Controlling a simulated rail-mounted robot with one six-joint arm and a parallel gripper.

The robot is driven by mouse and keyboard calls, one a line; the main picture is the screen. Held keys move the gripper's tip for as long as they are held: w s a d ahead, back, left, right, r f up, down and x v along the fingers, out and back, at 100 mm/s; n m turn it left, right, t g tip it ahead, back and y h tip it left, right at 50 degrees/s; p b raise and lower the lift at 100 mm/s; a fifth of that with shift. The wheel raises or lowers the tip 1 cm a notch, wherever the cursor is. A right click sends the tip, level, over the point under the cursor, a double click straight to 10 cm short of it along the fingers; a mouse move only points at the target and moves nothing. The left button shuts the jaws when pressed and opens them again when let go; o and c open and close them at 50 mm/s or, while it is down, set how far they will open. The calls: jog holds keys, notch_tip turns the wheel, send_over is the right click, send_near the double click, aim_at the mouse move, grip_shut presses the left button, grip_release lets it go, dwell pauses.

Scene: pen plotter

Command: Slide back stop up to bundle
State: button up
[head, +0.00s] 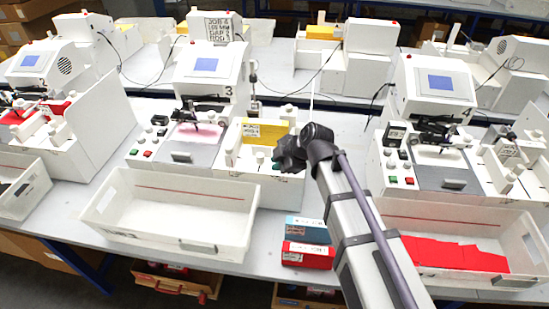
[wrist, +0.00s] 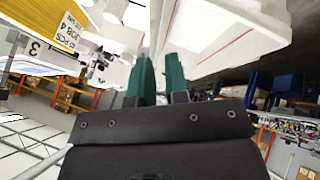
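A yellow bundle (head: 264,128) with a white label lies in the white tray section on the right side of plotter 3. It also shows at the upper left of the wrist view (wrist: 30,60). White upright blocks with round knobs stand by it, one at the right (head: 288,112); I cannot tell for certain which is the back stop. White rounded parts (wrist: 112,28) show beside the bundle in the wrist view. My gripper (wrist: 160,65) has two green fingers with a narrow empty gap. In the head view my gripper (head: 288,158) is at the section's front right corner, partly hiding it.
Plotter 3 (head: 208,65) stands behind, with green and red buttons at its left. An empty white bin (head: 165,222) is in front. Blue and red boxes (head: 308,254) lie at the table's front edge. Plotter 4 (head: 436,85) and a bin of red sheets (head: 455,252) are right.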

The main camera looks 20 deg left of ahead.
jog(key=o, duration=0.3)
jog(key=s+a+f+b, duration=0.1)
jog(key=a+f, duration=0.1)
jog(key=s+a+f+n+b, duration=0.1)
jog(key=s+a+f+b, duration=0.1)
jog(key=s+a+f+n+h+b, duration=0.1)
jog(key=s+a+f, duration=0.1)
jog(key=a, duration=0.1)
jog(key=shift+s+f+b, duration=0.15)
jog(key=shift+f+b, duration=0.2)
jog(key=shift+o, duration=0.9)
jog(key=a+f+n+t+h+b, duration=0.1)
jog(key=s+a+f+n+t+h+b, duration=0.1)
jog(key=f, duration=0.1)
jog(key=a+f+n+h+b, duration=0.1)
jog(key=shift+s+f+n+t+b, duration=0.15)
jog(key=shift+s+n+t+b, duration=0.15)
jog(key=shift+n+t, duration=0.1)
jog(key=n+t+h+b, duration=0.2)
jog(key=n+t+h, duration=0.25)
jog(key=t, duration=0.45)
send_near(258, 158)
jog(key=shift+n+y, duration=0.25)
jog(key=shift+n, duration=0.2)
jog(key=b+x, duration=0.3)
jog(key=x, duration=0.7)
jog(key=shift+d+b, duration=0.15)
jog(key=shift+b, duration=0.15)
jog(key=shift+w, duration=0.35)
jog(key=shift+d, duration=0.1)
